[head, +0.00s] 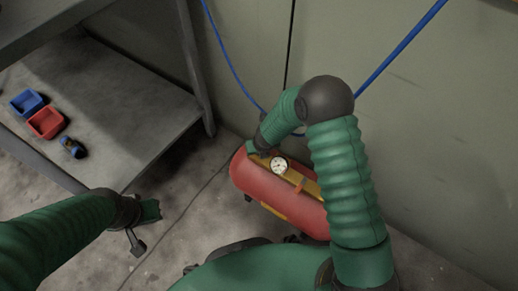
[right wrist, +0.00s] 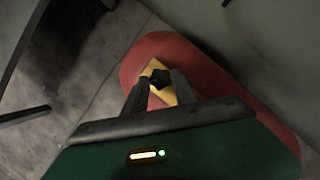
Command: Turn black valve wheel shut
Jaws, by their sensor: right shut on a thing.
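A black valve wheel (right wrist: 158,78) sits on a yellow plate (right wrist: 161,95) on top of a red tank (right wrist: 150,52). In the right wrist view my right gripper (right wrist: 160,80) has its two fingers on either side of the wheel, shut on it. In the head view the red tank (head: 252,182) lies on the floor by the wall, and my right gripper (head: 257,150) reaches down to its left end, hiding the wheel. My left gripper (head: 150,211) hangs over the floor left of the tank, away from it; its fingers are too unclear to judge.
A white round gauge (head: 279,165) stands on the tank beside my right gripper. Blue hoses (head: 405,43) run along the wall. A grey shelf (head: 110,95) at the left holds a blue bin (head: 27,101) and a red bin (head: 46,122). A thin cable crosses the floor.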

